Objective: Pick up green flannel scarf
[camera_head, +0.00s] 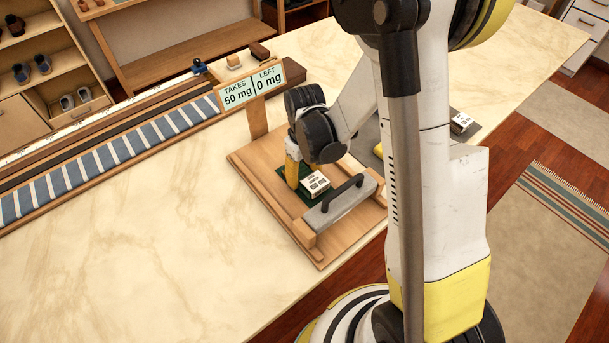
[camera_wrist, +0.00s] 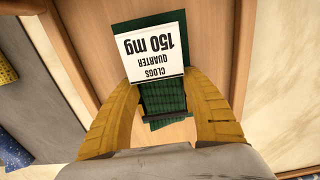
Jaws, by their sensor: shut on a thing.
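The green flannel scarf (camera_head: 284,173) is a dark green piece on the wooden board. In the wrist view the green checked cloth (camera_wrist: 165,98) lies between the two yellow fingers of my gripper (camera_wrist: 162,92). A white label on it (camera_wrist: 154,50) reads "CLOGS QUARTER 150 mg"; it also shows in the head view (camera_head: 315,184). My gripper (camera_head: 293,168) points down over the board and is shut on the scarf. Part of the scarf is hidden by the label and fingers. I cannot tell whether it is clear of the board.
A grey block with a black handle (camera_head: 342,205) sits at the board's (camera_head: 323,250) right side. A sign (camera_head: 249,92) reads "TAKES 50 mg" and "LEFT 0 mg". A striped blue strip (camera_head: 110,157) lies left. The pale tabletop (camera_head: 150,255) is clear at front left.

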